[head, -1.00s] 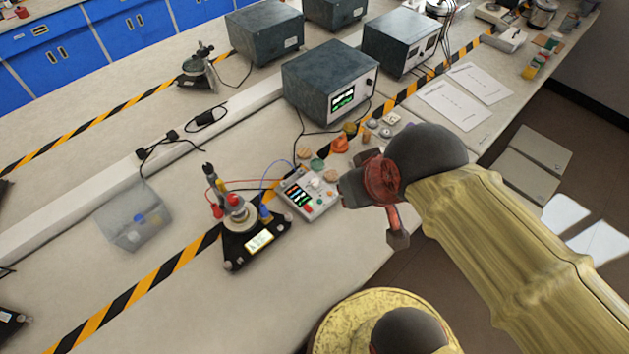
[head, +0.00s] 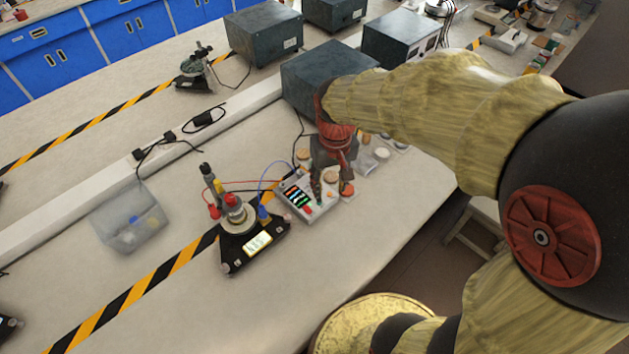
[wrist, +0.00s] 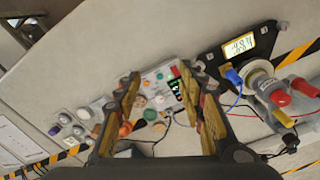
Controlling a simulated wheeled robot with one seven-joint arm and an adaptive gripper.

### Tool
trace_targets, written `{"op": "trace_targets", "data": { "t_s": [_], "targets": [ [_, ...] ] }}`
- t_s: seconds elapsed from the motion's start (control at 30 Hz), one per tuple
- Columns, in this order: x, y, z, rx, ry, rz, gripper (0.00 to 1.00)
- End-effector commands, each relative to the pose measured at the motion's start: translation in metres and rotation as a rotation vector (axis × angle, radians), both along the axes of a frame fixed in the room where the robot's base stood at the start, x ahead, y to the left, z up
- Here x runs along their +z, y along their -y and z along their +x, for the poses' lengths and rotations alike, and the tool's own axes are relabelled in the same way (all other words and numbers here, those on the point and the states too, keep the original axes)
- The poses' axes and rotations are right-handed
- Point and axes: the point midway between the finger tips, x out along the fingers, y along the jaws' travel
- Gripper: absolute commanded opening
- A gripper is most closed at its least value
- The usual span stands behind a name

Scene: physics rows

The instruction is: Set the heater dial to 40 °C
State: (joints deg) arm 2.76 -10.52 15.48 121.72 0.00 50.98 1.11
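A small white control box (head: 294,203) with a dark multi-coloured display stands on the bench in the head view. It also shows between my fingers in the wrist view (wrist: 158,76), with a red button and several small round knobs. I cannot tell which knob is the heater dial, and no dial marking is readable. My gripper (head: 331,190) points down over the box's right part and hides some of it. In the wrist view my gripper (wrist: 161,82) has its two fingers spread, with nothing clearly held. Whether a fingertip touches the box is unclear.
A black-based apparatus (head: 238,262) with a lit display, red and yellow plugs and cables stands left of the box. A clear bin (head: 130,222) lies farther left. Dark instrument cases (head: 300,80) stand behind. Small coloured items crowd the box's right side. The front bench is clear.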

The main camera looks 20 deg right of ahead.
Motion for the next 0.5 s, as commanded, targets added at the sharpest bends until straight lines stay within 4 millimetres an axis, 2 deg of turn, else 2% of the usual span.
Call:
{"op": "trace_targets", "data": {
  "t_s": [0.03, 0.33, 0.4, 0.5],
  "targets": [
    [-0.017, 0.002, 0.012, -0.007, -0.028, 0.001, 0.4],
    [-0.1, 0.013, 0.088, -0.061, -0.117, 0.006, 0.4],
    [-0.114, 0.015, 0.108, -0.075, -0.116, 0.006, 0.4],
    [-0.115, 0.016, 0.132, -0.091, -0.089, 0.005, 0.4]
  ]
}}
